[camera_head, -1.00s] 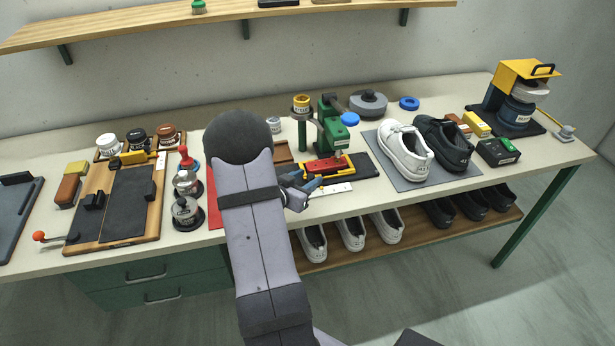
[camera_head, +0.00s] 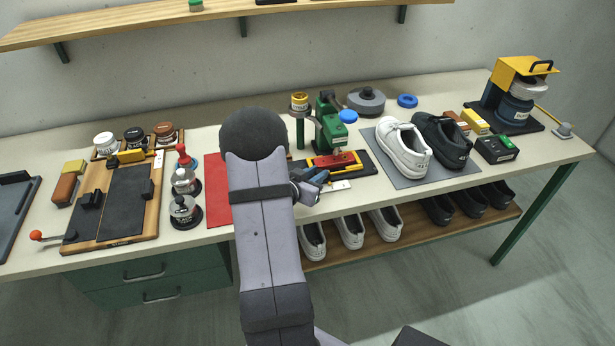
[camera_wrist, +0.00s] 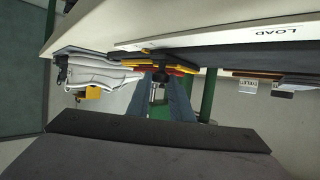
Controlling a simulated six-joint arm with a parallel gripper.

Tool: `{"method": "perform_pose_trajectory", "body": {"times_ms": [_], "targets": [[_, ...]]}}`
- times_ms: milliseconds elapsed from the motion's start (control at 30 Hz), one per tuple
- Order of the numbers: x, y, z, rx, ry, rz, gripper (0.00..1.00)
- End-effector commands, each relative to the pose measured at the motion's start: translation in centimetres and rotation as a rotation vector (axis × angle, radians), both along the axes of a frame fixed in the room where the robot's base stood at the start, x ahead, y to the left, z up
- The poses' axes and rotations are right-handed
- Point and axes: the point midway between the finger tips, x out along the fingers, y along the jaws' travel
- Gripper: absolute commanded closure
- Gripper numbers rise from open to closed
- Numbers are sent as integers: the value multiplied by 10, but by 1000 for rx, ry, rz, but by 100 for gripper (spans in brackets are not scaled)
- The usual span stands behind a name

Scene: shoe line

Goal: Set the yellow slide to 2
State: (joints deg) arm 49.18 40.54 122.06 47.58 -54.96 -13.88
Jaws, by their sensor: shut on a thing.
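A yellow slide (camera_head: 318,163) with a red part (camera_head: 335,160) lies on a dark base at the foot of the green press. In the wrist view, its yellow edge (camera_wrist: 158,53) and red part lie just beyond my fingertips. My gripper (camera_head: 322,177) is at the front edge of this base. In the wrist view, my gripper (camera_wrist: 161,84) has its two fingers around a small dark knob (camera_wrist: 160,75) at the slide. The knob is hidden in the head view. No number on the slide can be read.
The green press (camera_head: 332,135) stands just behind. A white strip marked LOAD (camera_wrist: 235,37) lies along the near side. White and dark shoes (camera_head: 402,150) stand on a grey mat to the right. A red mat (camera_head: 216,190) lies left of my arm.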

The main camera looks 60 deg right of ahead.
Motion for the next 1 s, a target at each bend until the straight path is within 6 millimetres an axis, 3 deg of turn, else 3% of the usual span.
{"method": "perform_pose_trajectory", "body": {"times_ms": [300, 333, 400, 767, 1000], "targets": [[-3, -3, 1, -2, -1, 1, 100], [-3, -3, 1, -2, -1, 1, 78], [-3, -3, 1, -1, -1, 1, 62], [-3, -1, 1, -1, -2, 1, 62], [-2, 18, 9, -1, -2, 3, 62]]}}
